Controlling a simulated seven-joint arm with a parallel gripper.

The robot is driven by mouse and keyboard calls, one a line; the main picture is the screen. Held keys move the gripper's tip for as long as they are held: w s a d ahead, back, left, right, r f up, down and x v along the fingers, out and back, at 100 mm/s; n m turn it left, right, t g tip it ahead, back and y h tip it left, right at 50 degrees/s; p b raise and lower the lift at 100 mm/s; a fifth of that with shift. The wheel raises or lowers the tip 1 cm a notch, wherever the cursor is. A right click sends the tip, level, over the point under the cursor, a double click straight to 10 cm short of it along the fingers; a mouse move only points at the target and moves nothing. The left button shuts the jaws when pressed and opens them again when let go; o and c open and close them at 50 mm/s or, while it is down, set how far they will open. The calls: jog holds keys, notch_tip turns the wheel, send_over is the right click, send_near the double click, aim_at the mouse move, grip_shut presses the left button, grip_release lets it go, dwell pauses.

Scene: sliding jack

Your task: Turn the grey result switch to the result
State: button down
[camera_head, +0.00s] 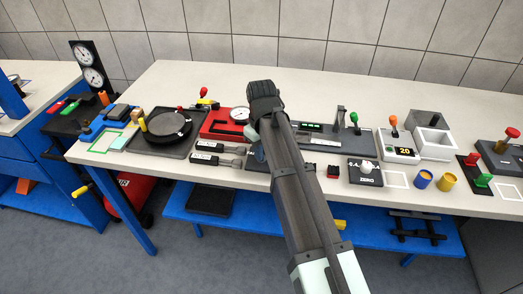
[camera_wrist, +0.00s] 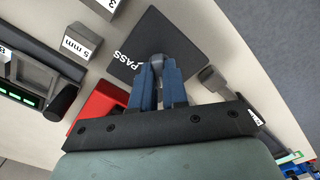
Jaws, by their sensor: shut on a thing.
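The grey result switch (camera_wrist: 157,59) stands on a dark plate (camera_wrist: 165,32) in the wrist view. My gripper (camera_wrist: 158,72) has its two blue fingers closed on the switch's knob from both sides. The word PASS (camera_wrist: 132,58) on the plate lies just left of the fingers. Any other label on the plate is hidden behind the fingers. In the head view my gripper (camera_head: 258,153) points down at the front of the bench, and my arm covers the switch and most of its plate.
A red block with a round dial (camera_head: 238,115) stands behind my gripper. A dark pan (camera_head: 168,126) is to the left. A plate marked ZERO (camera_head: 366,179) with a white knob lies to the right. A 5 mm block (camera_wrist: 77,42) shows in the wrist view.

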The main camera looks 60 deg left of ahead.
jog(key=c, duration=1.1)
grip_release()
jog(key=shift+c, duration=0.2)
notch_tip(320, 180, up, 14)
jog(key=shift+w+f, duration=0.1)
jog(key=shift+f, duration=0.05)
